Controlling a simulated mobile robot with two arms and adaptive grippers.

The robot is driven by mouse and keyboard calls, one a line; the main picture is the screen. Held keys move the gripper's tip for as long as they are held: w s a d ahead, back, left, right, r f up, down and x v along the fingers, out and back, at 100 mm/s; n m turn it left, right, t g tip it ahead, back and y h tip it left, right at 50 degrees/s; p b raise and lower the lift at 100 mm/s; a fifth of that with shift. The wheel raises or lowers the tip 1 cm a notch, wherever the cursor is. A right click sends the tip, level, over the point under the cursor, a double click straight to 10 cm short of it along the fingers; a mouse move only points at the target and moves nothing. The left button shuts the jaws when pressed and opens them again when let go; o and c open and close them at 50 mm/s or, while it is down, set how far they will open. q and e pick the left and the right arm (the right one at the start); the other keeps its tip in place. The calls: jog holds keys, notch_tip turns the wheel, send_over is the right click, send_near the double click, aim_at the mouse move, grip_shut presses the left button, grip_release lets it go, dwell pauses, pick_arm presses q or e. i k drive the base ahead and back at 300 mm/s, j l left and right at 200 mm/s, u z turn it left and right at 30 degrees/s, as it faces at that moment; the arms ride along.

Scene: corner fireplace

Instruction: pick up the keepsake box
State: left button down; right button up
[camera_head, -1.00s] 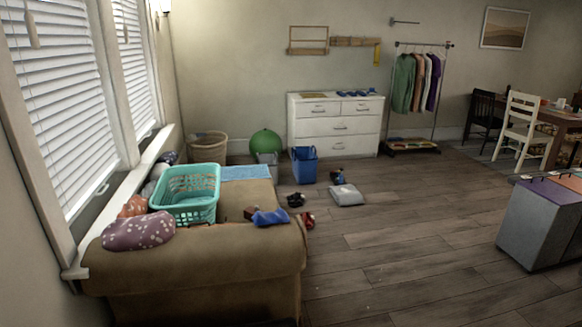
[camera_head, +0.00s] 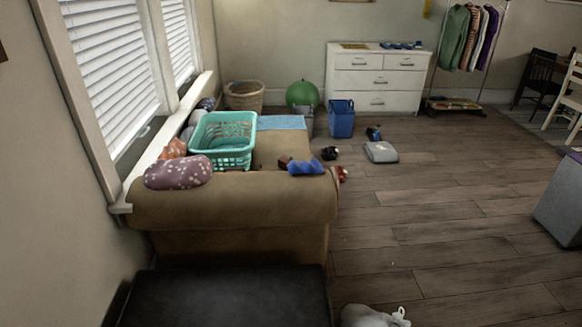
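I cannot pick out anything that is surely the keepsake box. A small flat grey-white item (camera_head: 381,152) lies on the wooden floor beyond the sofa; I cannot tell if it is a box. Neither of my grippers shows in the head view.
A tan sofa (camera_head: 235,210) stands by the window with a teal basket (camera_head: 225,152) on it. A dark flat-topped piece (camera_head: 225,297) and a whitish bag (camera_head: 372,316) are in front. A white dresser (camera_head: 375,82) stands at the back. Floor to the right is mostly clear.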

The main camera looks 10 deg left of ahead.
aim_at(283, 162)
jog(key=l+z, duration=0.3)
jog(key=z, duration=0.3)
jog(key=i+l+z, duration=0.35)
jog(key=l, duration=0.35)
jog(key=i+l+z, duration=0.35)
jog(key=l, duration=0.25)
jog(key=i+l+z, duration=0.35)
jog(key=i+l, duration=0.15)
jog(key=i+u, duration=0.2)
jog(key=i, duration=0.2)
jog(key=i+l+u, duration=0.2)
jog(key=i, duration=0.2)
jog(key=i+l+u, duration=0.2)
jog(key=i, duration=0.2)
jog(key=i+j+u, duration=0.25)
jog(key=i+u, duration=0.15)
jog(key=i+j+u, duration=0.1)
jog(key=i+u, duration=0.7)
jog(key=i, duration=0.2)
jog(key=i+l+u, duration=0.25)
jog(key=i+u, duration=0.15)
jog(key=i, duration=0.05)
